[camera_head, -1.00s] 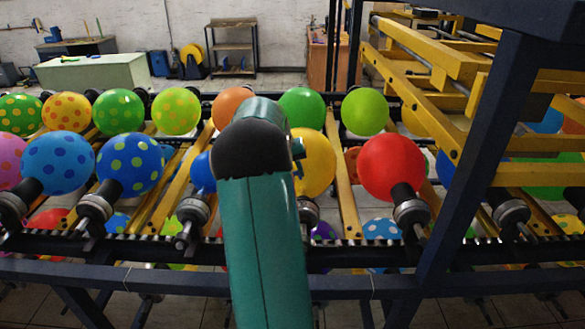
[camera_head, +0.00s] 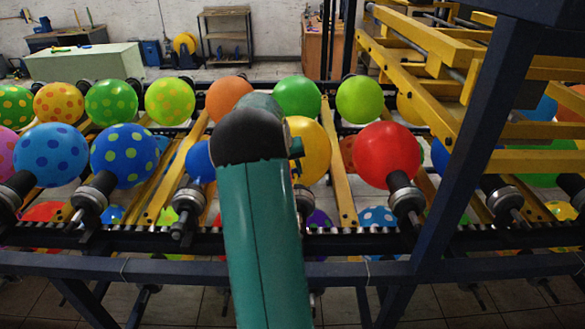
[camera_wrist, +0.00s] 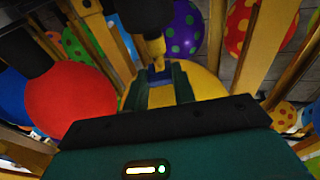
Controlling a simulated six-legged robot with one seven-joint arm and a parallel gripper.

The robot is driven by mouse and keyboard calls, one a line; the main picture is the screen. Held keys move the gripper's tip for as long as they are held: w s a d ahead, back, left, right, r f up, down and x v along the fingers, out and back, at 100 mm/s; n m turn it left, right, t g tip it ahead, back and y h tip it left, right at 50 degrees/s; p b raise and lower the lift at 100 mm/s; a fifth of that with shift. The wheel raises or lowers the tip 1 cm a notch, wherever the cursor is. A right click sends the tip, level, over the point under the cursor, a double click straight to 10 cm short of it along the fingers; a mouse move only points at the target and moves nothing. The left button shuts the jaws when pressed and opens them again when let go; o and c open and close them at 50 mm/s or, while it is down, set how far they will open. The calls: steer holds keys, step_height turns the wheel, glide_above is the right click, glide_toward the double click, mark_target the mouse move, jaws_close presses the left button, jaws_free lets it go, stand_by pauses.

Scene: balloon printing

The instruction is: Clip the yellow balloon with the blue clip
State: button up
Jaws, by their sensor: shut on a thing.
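The yellow balloon (camera_head: 311,150) sits in the front row, partly hidden behind my arm; in the wrist view its round yellow body (camera_wrist: 205,84) shows behind my fingers. A narrow yellow neck (camera_wrist: 153,47) runs from a black nozzle toward my gripper (camera_wrist: 159,78). My green fingers are shut on a small blue piece, the blue clip (camera_wrist: 158,73), right at the balloon's neck. Whether the clip closes around the neck or only touches it, I cannot tell.
A red balloon (camera_head: 388,155) is close beside the yellow one, and a blue balloon (camera_head: 200,162) is on the other side. Yellow rails (camera_head: 341,185), black nozzles and a dark frame post (camera_head: 470,150) crowd the space. A green balloon (camera_head: 297,98) stands behind.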

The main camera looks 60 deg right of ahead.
mark_target(295, 176)
steer(key=shift+x, duration=1.5)
stand_by(1.2)
steer(key=o, duration=0.9)
steer(key=shift+s+a+f, duration=0.1)
steer(key=shift+s+a, duration=0.05)
steer(key=shift+a, duration=0.05)
steer(key=shift+o, duration=0.2)
steer(key=d+v, duration=0.1)
steer(key=v, duration=0.8)
steer(key=shift+w, duration=0.35)
